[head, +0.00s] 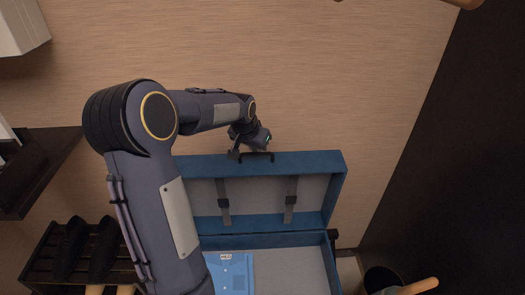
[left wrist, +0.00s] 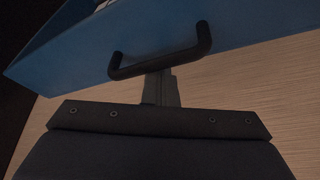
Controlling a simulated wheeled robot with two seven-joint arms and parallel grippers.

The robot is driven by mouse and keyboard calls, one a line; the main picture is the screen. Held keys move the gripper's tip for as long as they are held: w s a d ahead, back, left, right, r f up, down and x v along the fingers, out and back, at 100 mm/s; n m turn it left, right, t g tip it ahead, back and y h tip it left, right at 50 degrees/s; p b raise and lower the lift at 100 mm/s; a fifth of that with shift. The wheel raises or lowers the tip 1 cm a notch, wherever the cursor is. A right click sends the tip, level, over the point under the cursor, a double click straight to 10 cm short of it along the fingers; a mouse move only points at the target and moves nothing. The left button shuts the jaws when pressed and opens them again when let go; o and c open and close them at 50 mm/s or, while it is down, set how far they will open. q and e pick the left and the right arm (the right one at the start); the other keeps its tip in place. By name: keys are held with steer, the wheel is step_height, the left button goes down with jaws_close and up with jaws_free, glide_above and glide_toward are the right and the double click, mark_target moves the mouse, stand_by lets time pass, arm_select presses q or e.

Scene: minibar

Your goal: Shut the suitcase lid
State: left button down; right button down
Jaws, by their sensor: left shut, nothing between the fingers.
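The blue suitcase stands open in the head view, its lid (head: 262,164) raised upright toward the wooden wall, with a grey lining and two dark straps. The base (head: 300,268) holds a folded blue shirt (head: 232,272). My left gripper (head: 236,153) is shut and empty at the top edge of the lid, beside the black handle (head: 258,156). In the left wrist view the gripper (left wrist: 160,88) shows close to the handle (left wrist: 160,62) and the lid's blue outer side (left wrist: 150,30); whether it touches them I cannot tell. My right gripper is not in view.
A dark shelf (head: 45,165) is on the left wall. A low dark rack with shoes (head: 85,250) stands below it. A dark round bin (head: 380,278) with a wooden-handled item (head: 418,286) is at the lower right. A dark panel (head: 470,150) borders the right.

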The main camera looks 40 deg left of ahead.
arm_select(q)
steer(key=shift+s+d+f+b, duration=0.3)
steer(key=shift+s+d, duration=0.4)
steer(key=shift+s, duration=0.25)
steer(key=shift+s+d+f+b, duration=0.3)
steer(key=shift+s+d, duration=0.45)
steer(key=shift+s, duration=0.25)
steer(key=shift+s+d+f+b, duration=0.2)
steer(key=shift+s+d+b, duration=0.1)
steer(key=shift+s+d, duration=0.55)
steer(key=shift+s+d+b, duration=0.2)
steer(key=shift+s+d, duration=0.25)
steer(key=shift+s, duration=0.2)
steer(key=shift+s+d+b, duration=0.15)
steer(key=shift+s+d, duration=0.3)
steer(key=shift+s, duration=0.15)
step_height(320, 180, up, 13)
steer(key=p, duration=1)
glide_above(257, 174)
steer(key=s+d, duration=0.2)
steer(key=shift+s+a+f, duration=0.15)
steer(key=shift+f, duration=0.05)
steer(key=s+d+h, duration=0.4)
steer(key=s+d, duration=1.2)
steer(key=s, duration=0.4)
steer(key=shift+d+t+h, duration=0.15)
steer(key=shift+t+h, duration=0.25)
